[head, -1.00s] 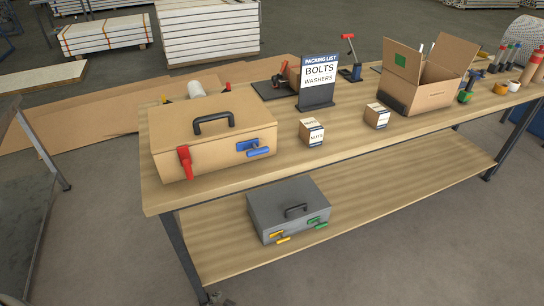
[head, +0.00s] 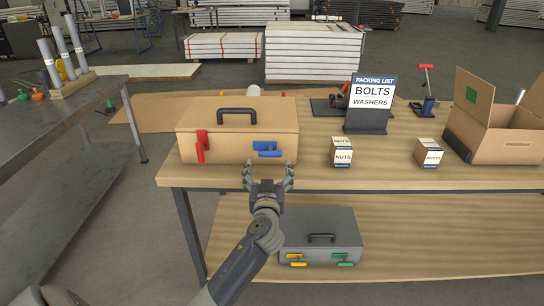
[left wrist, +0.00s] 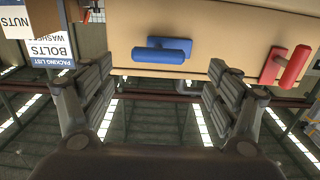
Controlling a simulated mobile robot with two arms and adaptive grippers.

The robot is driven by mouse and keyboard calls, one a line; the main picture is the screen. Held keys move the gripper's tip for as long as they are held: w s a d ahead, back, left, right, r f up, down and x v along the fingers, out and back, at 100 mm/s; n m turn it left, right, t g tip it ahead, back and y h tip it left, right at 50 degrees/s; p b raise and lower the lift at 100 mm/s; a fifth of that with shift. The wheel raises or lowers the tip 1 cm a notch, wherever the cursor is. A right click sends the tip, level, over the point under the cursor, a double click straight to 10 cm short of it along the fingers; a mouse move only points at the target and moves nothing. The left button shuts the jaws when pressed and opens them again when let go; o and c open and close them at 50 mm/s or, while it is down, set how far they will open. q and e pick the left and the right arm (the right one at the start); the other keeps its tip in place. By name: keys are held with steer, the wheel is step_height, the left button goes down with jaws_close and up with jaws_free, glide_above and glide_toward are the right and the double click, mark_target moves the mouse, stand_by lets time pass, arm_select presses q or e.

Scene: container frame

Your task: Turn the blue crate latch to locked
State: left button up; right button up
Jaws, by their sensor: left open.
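The tan crate (head: 236,127) sits on the upper wooden tabletop at its left end. Its blue latch (head: 267,149) is on the right of the front face, with its handle lying level. The blue latch also shows in the left wrist view (left wrist: 163,50), which is upside down. A red latch (head: 201,146) hangs upright on the left of the same face. My left gripper (head: 268,172) is open and empty, just in front of and below the blue latch, apart from it. It also shows in the left wrist view (left wrist: 160,90), fingers spread wide. My right gripper is not visible.
A grey case (head: 320,228) with yellow and green latches sits on the lower shelf. Two small cartons, one marked nuts (head: 342,152), a packing list sign (head: 370,100) and an open cardboard box (head: 505,135) stand right of the crate. A dark table (head: 70,130) is at left.

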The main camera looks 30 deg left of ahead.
mark_target(270, 156)
arm_select(q)
steer(key=x, duration=0.7)
steer(key=shift+w+b, duration=0.2)
steer(key=shift+b, duration=0.1)
steer(key=shift+w+a+f, duration=0.1)
steer(key=shift+w+a, duration=0.15)
steer(key=shift+w, duration=0.2)
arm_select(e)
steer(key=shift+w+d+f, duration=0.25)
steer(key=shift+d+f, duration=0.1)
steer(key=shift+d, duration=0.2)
arm_select(q)
steer(key=c, duration=1.1)
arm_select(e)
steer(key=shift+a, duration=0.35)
